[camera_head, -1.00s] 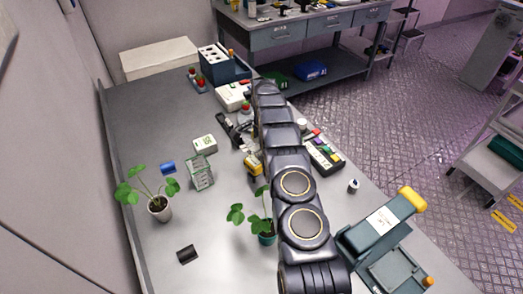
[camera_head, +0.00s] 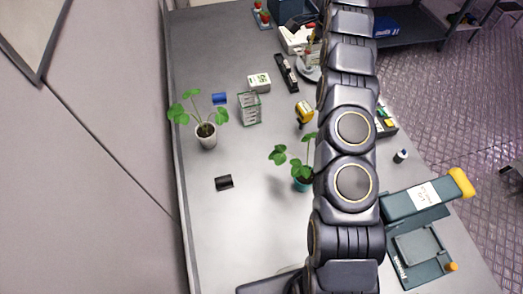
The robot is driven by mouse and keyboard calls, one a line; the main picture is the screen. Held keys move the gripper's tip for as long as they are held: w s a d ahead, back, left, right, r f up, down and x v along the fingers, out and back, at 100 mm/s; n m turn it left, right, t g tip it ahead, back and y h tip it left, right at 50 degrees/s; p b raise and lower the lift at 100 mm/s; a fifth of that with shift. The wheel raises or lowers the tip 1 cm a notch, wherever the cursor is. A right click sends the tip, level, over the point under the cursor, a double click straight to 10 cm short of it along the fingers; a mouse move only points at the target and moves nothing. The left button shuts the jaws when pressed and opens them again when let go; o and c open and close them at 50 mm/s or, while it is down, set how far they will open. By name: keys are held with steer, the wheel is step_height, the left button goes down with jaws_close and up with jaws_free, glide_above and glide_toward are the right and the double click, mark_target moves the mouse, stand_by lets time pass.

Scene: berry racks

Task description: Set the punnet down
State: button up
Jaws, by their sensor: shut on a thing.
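My arm runs up the right of the middle and leaves the frame at the top. My gripper is not in view, so I cannot see what its fingers hold. I cannot make out a punnet with certainty. A small clear, slatted box (camera_head: 249,108) stands on the grey bench (camera_head: 240,235), left of my arm; I cannot tell whether it is a punnet. Two small stands with red berries (camera_head: 262,16) are at the far end of the bench, next to a dark blue box (camera_head: 291,9).
Potted plants stand at the left (camera_head: 205,135) and beside my arm (camera_head: 302,182). A black cylinder (camera_head: 224,182), blue item (camera_head: 219,98), white box (camera_head: 259,83) and yellow item (camera_head: 304,112) lie around. A teal device (camera_head: 420,240) is right. The near-left bench is clear.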

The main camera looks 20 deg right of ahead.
steer(key=shift+a, duration=0.5)
steer(key=s+a+r+n, duration=0.1)
steer(key=s+a, duration=0.3)
steer(key=a, duration=0.4)
steer(key=s+a, duration=0.4)
steer(key=a, duration=0.3)
steer(key=s+a+f+m, duration=0.1)
steer(key=s+a, duration=0.1)
steer(key=s, duration=0.8)
steer(key=s+a, duration=0.2)
steer(key=s, duration=0.8)
glide_above(261, 153)
steer(key=f, duration=1.4)
steer(key=shift+s+f, duration=0.2)
steer(key=shift+f, duration=0.15)
steer(key=shift+w+f, duration=0.25)
steer(key=shift+f, duration=1.55)
